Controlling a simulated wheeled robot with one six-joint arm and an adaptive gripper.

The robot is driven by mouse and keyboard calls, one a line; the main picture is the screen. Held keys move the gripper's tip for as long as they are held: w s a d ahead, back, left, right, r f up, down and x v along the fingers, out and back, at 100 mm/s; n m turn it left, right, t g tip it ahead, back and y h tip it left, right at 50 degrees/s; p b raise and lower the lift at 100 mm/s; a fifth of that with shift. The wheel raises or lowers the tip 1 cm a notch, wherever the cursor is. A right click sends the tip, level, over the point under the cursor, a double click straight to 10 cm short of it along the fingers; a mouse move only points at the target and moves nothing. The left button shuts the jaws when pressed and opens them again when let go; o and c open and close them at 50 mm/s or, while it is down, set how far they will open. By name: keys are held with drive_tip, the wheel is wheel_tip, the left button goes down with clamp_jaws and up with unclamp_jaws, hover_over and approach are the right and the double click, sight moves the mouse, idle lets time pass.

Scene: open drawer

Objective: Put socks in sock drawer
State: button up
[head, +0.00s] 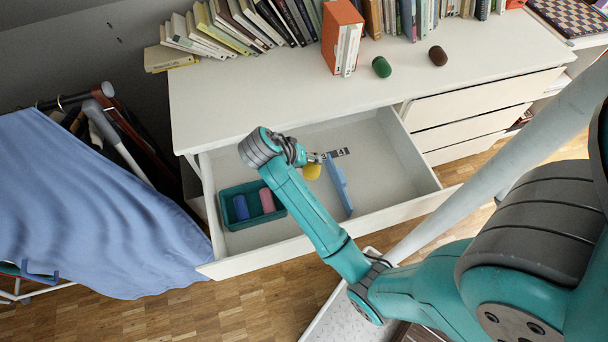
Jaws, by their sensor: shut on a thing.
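The sock drawer (390,165) is pulled open under the white dresser top. In its left part stands a teal box (230,190) with a blue rolled sock (241,207) and a pink rolled sock (266,200) in it. My gripper (313,162) is over the drawer, right of the box, shut on a yellow rolled sock (312,172). My wrist hides part of the gripper, and I cannot tell how high the yellow sock is. A dark green rolled sock (381,67) and a dark brown one (438,56) lie on the dresser top (280,95).
A blue divider (340,187) stands in the drawer just right of my gripper. The drawer's right side is bare. Books and an orange box file (341,35) line the dresser's back. A blue cloth (95,200) hangs at the left. Closed drawers (480,105) are at the right.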

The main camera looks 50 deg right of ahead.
sight(306, 171)
drive_tip(key=f, duration=1.7)
drive_tip(key=shift+w, duration=0.3)
drive_tip(key=shift+f, duration=0.15)
drive_tip(key=o, duration=1.1)
drive_tip(key=v, duration=1.2)
